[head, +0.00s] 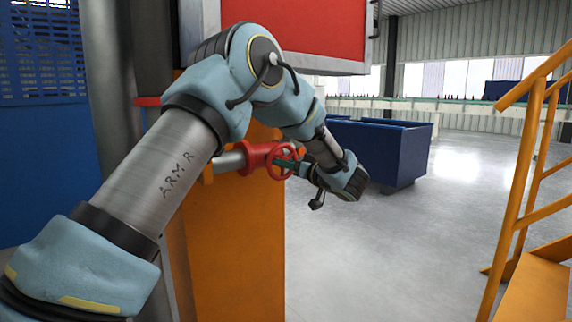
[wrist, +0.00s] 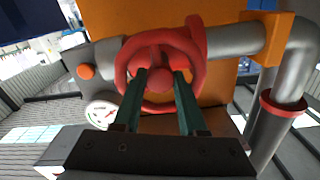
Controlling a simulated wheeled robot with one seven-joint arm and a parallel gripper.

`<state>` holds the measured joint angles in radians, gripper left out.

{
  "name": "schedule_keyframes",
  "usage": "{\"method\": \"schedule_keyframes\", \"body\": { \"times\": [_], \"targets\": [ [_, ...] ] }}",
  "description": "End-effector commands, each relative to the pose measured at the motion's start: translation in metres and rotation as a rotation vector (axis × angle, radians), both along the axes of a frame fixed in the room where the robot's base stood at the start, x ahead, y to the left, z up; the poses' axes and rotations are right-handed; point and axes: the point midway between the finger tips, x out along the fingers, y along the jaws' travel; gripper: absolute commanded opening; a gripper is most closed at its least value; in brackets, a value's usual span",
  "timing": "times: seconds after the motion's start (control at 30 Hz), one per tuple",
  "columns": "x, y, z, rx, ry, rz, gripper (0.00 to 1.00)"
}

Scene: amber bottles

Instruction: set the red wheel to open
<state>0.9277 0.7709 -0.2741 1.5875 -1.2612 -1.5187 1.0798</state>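The red wheel (head: 272,160) sits on a red valve body at the end of a grey pipe, on the front of the orange cabinet. In the wrist view the wheel (wrist: 121,72) faces me, with its round hub (wrist: 160,80) in the middle. My gripper (head: 285,167) is at the wheel. In the wrist view its two teal fingers (wrist: 160,72) are apart, cross the lower rim and reach inside the ring, one on each side of the hub. Whether they touch the hub or spokes I cannot tell. No open or closed mark is readable.
The orange cabinet (head: 235,245) stands behind the wheel, with a red panel (head: 310,28) above. A round gauge (wrist: 100,114) and an orange knob (wrist: 87,71) are near the wheel. Blue bins (head: 385,155) stand behind; yellow stairs (head: 520,180) are at right. Open floor lies between.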

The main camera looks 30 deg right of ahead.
Motion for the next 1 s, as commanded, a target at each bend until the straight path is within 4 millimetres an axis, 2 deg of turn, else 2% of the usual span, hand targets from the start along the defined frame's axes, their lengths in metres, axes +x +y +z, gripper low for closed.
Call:
{"method": "schedule_keyframes", "body": {
  "times": [0.03,0.3,0.67,1.0],
  "targets": [
    [-0.0001,0.0001,0.0000,0.000,0.000,0.000,0.30],
    [-0.0003,0.0001,-0.0001,0.000,0.000,0.000,0.00],
    [-0.0005,0.0000,-0.0006,-0.019,-0.004,0.000,0.00],
    [-0.0006,-0.0001,-0.0027,-0.196,-0.039,0.000,0.00]
  ]
}}
